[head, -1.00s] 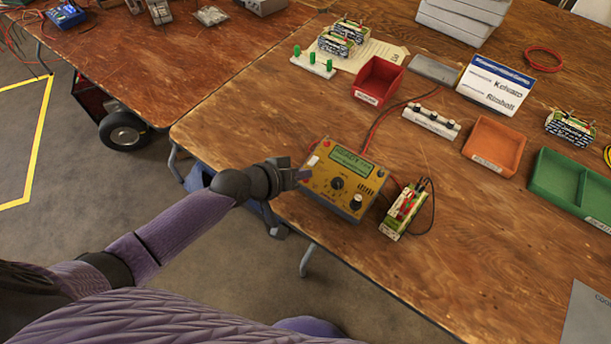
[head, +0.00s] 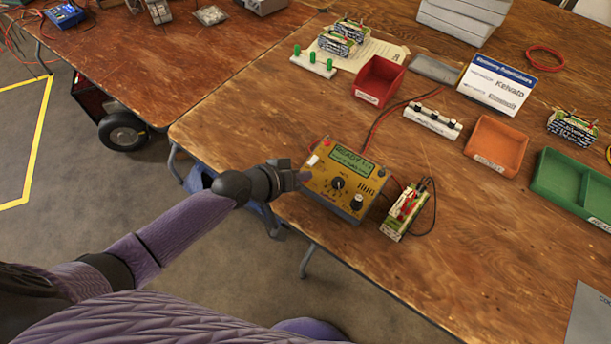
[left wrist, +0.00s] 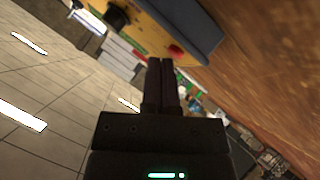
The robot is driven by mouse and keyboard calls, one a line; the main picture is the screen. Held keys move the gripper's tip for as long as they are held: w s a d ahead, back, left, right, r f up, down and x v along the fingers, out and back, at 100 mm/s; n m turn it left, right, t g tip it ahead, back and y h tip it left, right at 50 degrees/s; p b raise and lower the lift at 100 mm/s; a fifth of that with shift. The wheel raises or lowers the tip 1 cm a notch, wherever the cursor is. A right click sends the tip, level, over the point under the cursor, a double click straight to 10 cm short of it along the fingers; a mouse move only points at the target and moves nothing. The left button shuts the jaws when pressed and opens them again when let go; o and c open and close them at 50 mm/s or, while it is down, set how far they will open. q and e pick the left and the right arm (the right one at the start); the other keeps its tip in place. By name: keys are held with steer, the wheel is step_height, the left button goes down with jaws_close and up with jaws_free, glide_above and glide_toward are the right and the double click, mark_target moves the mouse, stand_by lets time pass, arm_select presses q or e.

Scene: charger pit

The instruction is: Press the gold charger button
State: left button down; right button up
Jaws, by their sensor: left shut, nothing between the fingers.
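The gold charger (head: 351,201) sits at the near left edge of the right-hand table, with a green display, a black dial and several small controls. A pale square button (head: 313,160) and a small red piece show at its left end. My left gripper (head: 306,178) is shut and empty at the charger's left side, just below the pale button. I cannot tell whether it touches. In the left wrist view the closed fingers (left wrist: 160,82) point toward the charger's gold body (left wrist: 140,18), close to a red piece on it. My right gripper is out of view.
A battery pack (head: 407,211) with black and red leads stands right of the charger. A red bin (head: 379,82), a white strip (head: 432,121), an orange tray (head: 494,146) and a green tray (head: 570,185) lie beyond.

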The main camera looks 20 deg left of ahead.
arm_select(q)
steer(key=shift+f, duration=0.35)
steer(key=shift+r, duration=0.15)
stand_by(0.3)
steer(key=shift+r+p, duration=0.4)
steer(key=shift+r, duration=0.1)
steer(key=shift+s+r, duration=0.1)
steer(key=shift+r, duration=0.05)
steer(key=r+p, duration=0.5)
steer(key=shift+s+a, duration=0.15)
steer(key=shift+s, duration=0.25)
stand_by(0.3)
